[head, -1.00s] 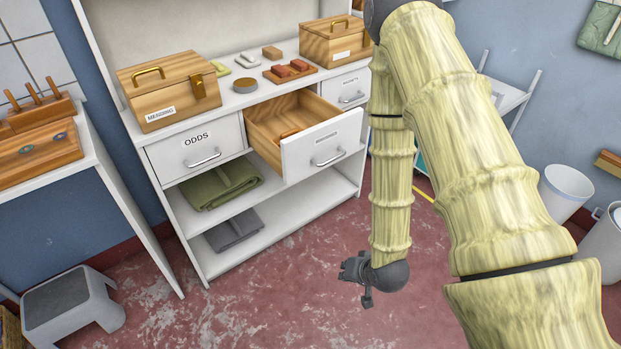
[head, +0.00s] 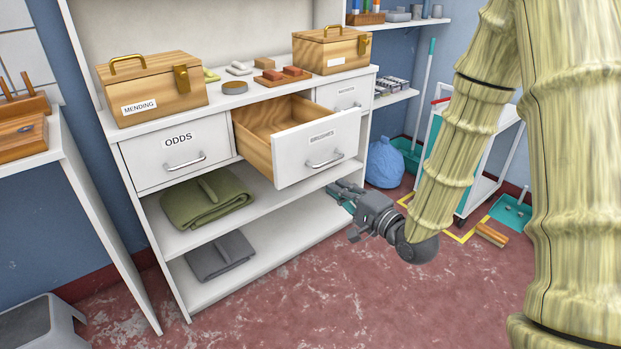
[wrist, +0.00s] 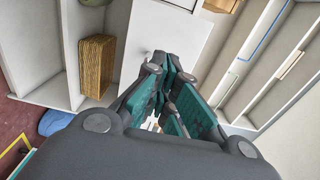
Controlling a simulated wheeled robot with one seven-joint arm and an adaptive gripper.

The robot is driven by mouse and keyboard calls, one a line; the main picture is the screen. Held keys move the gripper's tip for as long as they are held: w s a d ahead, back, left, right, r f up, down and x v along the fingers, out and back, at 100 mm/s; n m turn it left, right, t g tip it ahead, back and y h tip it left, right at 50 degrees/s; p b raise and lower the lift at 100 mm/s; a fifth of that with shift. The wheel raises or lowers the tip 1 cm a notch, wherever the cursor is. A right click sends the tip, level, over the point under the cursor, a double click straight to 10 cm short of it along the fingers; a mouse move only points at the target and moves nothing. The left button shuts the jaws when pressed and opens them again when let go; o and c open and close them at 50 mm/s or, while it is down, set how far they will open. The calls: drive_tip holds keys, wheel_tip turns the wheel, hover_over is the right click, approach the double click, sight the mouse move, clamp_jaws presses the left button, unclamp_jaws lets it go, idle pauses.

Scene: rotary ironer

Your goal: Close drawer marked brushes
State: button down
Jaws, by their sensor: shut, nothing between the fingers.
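The drawer marked BRUSHES (head: 318,150) stands pulled out of the white cabinet, between the ODDS drawer (head: 180,152) and another labelled drawer. Its white front carries a metal bar handle (head: 325,160), and its wooden inside looks empty where it shows. My gripper (head: 340,190) is below and in front of the drawer front, apart from the handle as far as I can tell. It is shut and empty. In the wrist view its dark fingers with teal pads (wrist: 172,88) come together in front of a white panel.
The cabinet top holds a MENDING box (head: 150,88), a second wooden box (head: 332,50) and small items. Folded cloths (head: 208,198) lie on the shelves below. A blue bag (head: 385,162) and a white cart (head: 488,150) stand to the right. The floor in front is clear.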

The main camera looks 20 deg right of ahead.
sight(298, 160)
drive_tip(key=b+x, duration=0.2)
drive_tip(key=x, duration=1)
drive_tip(key=shift+w+a, duration=0.15)
drive_tip(key=shift+w, duration=0.2)
drive_tip(key=shift+w+a, duration=0.2)
drive_tip(key=shift+w, duration=0.35)
